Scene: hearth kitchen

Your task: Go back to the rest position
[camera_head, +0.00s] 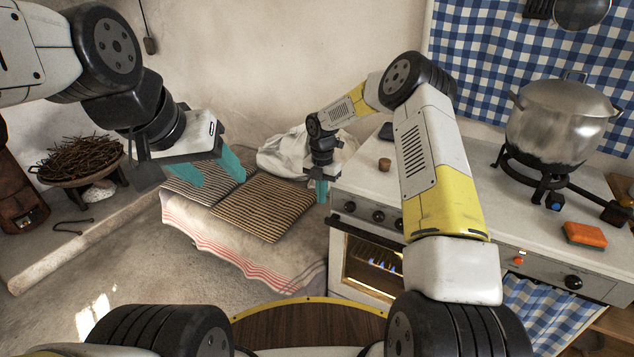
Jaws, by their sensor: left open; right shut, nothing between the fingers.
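My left gripper (207,172), with teal fingers, hangs at the end of the arm from the left. Its fingers are spread apart with nothing between them, in front of the striped cushions in the picture. My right gripper (322,190) points down near the left edge of the stove counter. Its teal fingers are together and hold nothing. My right arm reaches across the stove front and hides part of the counter.
Striped cushions (264,207) lie on a cloth-covered bench (235,252), with a white cloth sack (283,152) behind. The stove (372,214) carries a cork (384,164). A pot (558,123) stands on a burner beside an orange sponge (585,234). A bowl of twigs (80,160) is at left.

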